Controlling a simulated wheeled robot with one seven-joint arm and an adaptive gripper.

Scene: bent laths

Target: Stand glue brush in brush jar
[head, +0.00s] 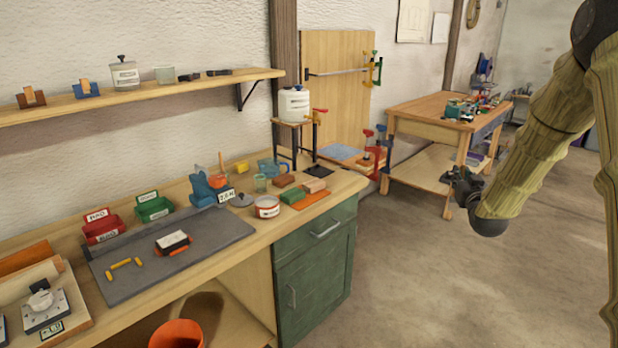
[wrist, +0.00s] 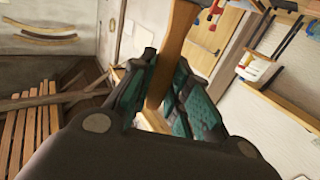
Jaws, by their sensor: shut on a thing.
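My gripper (wrist: 166,68) is shut on a flat wooden handle, which I take to be the glue brush (wrist: 178,35). The handle runs up between the teal finger pads in the wrist view, and its upper end leaves the frame. In the head view my gripper (head: 460,187) is at the right, over open floor and well away from the long bench. The brush cannot be made out there.
A shelf (head: 140,97) overhangs the bench's left part. An orange bucket (head: 177,335) is below. The floor (head: 430,280) right of the green cabinet (head: 318,262) is clear.

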